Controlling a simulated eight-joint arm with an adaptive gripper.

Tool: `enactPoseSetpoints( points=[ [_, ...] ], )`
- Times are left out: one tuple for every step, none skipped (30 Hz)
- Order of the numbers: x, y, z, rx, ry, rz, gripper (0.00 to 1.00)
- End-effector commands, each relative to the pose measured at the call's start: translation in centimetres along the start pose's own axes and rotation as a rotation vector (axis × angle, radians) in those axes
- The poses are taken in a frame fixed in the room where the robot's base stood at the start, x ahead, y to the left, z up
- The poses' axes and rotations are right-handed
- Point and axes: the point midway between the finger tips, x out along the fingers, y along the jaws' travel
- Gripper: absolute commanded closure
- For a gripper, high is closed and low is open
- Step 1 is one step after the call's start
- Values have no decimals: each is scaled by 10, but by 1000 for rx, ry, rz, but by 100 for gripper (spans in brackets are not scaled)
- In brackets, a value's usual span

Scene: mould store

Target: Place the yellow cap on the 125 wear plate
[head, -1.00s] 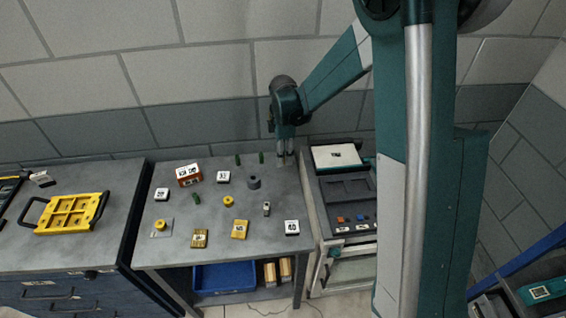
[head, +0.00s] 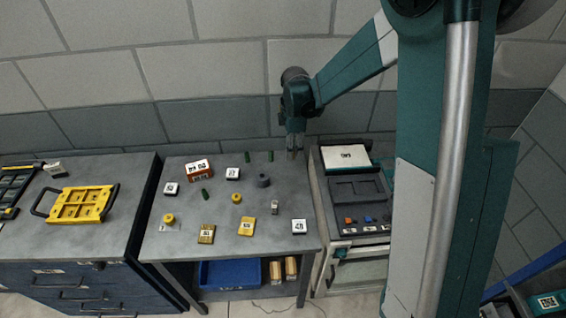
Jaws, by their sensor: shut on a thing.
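Two small round yellow pieces that look like caps are on the grey table. One yellow cap (head: 237,197) stands near the middle, and another yellow cap (head: 169,218) sits at the left on a thin grey square. Two yellow labelled plates, a left one (head: 206,234) and a right one (head: 247,226), lie near the front edge. Their labels are too small to read, so I cannot tell which is 125. My gripper (head: 294,153) points down over the table's back right corner, apart from the caps and plates. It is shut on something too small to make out.
White labelled blocks (head: 299,226), a grey ring piece (head: 263,180), a small metal piece (head: 274,208), green pegs (head: 204,196) and an orange-brown box (head: 199,170) share the table. A machine with a control panel (head: 365,222) adjoins at right. A yellow tray (head: 80,204) lies on the left bench.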

Motion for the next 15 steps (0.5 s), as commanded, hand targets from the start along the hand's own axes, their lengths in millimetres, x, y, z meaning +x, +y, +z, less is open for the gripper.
enactPoseSetpoints(
  points=[
    [0,-1,-1,0,0,0,85],
    [0,-2,-3,0,0,0,85],
    [-1,-3,-5,0,0,0,85],
    [-1,-4,-7,1,0,0,85],
    [-1,-6,-9,1,0,0,85],
    [-2,-8,-13,1,0,0,85],
    [-2,-11,-16,2,0,0,85],
    [-2,-13,-19,4,0,0,85],
    [-3,-17,-25,6,0,0,85],
    [-3,-20,-30,6,0,0,85],
    [-4,-24,-35,7,0,0,85],
    [-5,-30,-42,11,0,0,85],
    [-6,-34,-47,12,0,0,85],
    [-6,-39,-54,13,0,0,85],
    [-7,-45,-62,17,0,0,85]
  ],
)
